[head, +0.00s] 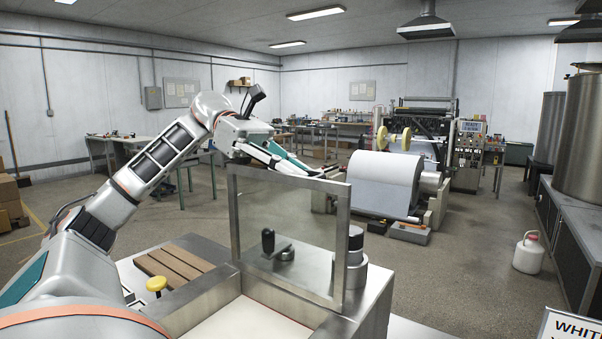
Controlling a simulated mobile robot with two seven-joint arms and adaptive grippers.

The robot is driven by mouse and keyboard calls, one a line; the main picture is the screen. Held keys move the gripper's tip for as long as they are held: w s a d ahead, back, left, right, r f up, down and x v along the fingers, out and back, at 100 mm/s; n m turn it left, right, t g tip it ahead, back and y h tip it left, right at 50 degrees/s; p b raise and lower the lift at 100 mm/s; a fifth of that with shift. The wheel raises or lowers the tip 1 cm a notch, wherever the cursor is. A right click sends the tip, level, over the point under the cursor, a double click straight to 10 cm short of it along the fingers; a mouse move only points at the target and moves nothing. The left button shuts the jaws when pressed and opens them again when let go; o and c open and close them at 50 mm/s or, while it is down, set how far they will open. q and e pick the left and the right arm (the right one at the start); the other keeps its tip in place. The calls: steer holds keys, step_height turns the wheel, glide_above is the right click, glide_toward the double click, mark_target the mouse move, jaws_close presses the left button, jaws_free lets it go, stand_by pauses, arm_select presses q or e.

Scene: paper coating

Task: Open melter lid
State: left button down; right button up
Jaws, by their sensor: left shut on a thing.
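The melter (365,325) stands at the front, a metal box with a pale, whitish fill visible inside. Its lid (343,235), a metal frame with a see-through pane, stands upright above the far side of the opening. My left gripper (322,173) is at the lid's top edge, towards its right corner, shut on the lid. The exact grip at the fingertips is small and hard to make out. My right gripper is not in view.
A black-knobbed lever (268,241) and a metal cylinder (355,262) stand behind the lid. A yellow knob (156,284) and brown wooden slats (173,264) are at left. A large paper roll (385,180) stands beyond. Open floor lies to the right, with a white jug (528,254).

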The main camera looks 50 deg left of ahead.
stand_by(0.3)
arm_select(q)
steer(key=c, duration=2.1)
jaws_free()
steer(key=shift+c, duration=0.2)
steer(key=v, duration=1.2)
